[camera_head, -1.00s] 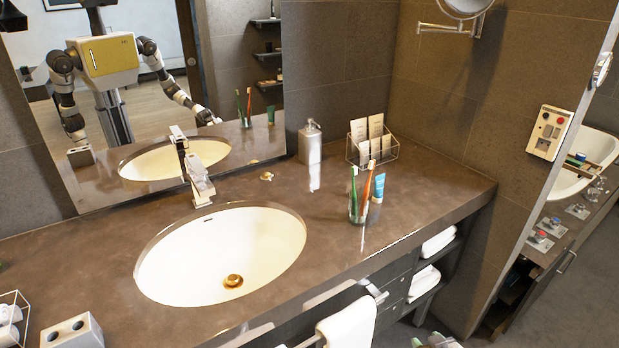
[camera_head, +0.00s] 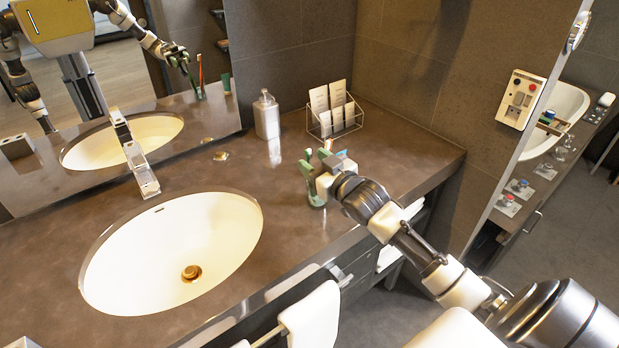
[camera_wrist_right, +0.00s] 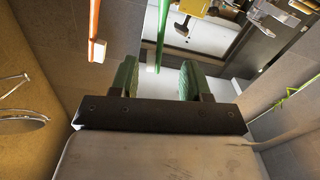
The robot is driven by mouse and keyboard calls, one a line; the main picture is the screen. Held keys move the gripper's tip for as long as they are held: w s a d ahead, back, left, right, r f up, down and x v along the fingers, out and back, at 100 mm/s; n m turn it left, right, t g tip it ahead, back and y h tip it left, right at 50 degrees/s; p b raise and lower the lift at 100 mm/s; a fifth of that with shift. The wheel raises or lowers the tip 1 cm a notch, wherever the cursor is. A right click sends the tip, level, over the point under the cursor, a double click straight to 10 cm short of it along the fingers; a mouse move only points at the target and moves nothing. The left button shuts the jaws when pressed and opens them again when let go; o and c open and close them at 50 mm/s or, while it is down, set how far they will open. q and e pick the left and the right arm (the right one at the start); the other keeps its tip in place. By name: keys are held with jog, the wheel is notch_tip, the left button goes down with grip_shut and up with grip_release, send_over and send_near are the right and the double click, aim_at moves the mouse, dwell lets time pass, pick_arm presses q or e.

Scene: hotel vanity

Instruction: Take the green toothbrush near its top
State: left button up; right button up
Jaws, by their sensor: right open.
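My right gripper (camera_head: 316,160) is at the toothbrush cup on the counter, its green-padded fingers apart. In the right wrist view, the green toothbrush (camera_wrist_right: 163,30) reaches down into the gap between my open fingers (camera_wrist_right: 158,75); I cannot tell whether it touches a pad. The orange toothbrush (camera_wrist_right: 95,28) is left of the fingers, outside the gap. In the head view my gripper hides most of both brushes; part of the cup (camera_head: 316,197) shows below it. My left gripper is not in view.
The oval sink (camera_head: 165,250) and faucet (camera_head: 135,155) are left of my gripper. A soap dispenser (camera_head: 266,116) and a wire rack of cards (camera_head: 335,112) stand behind it. The mirror (camera_head: 190,60) reflects my arm. A towel (camera_head: 313,320) hangs at the counter front.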

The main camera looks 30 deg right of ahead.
aim_at(310, 157)
jog(key=shift+w+d, duration=0.15)
jog(key=shift+w, duration=0.4)
jog(key=shift+w+f+p, duration=0.2)
jog(key=shift+w+p, duration=0.6)
jog(key=shift+w, duration=1.4)
jog(key=shift+s, duration=0.1)
jog(key=shift+c, duration=0.5)
grip_shut()
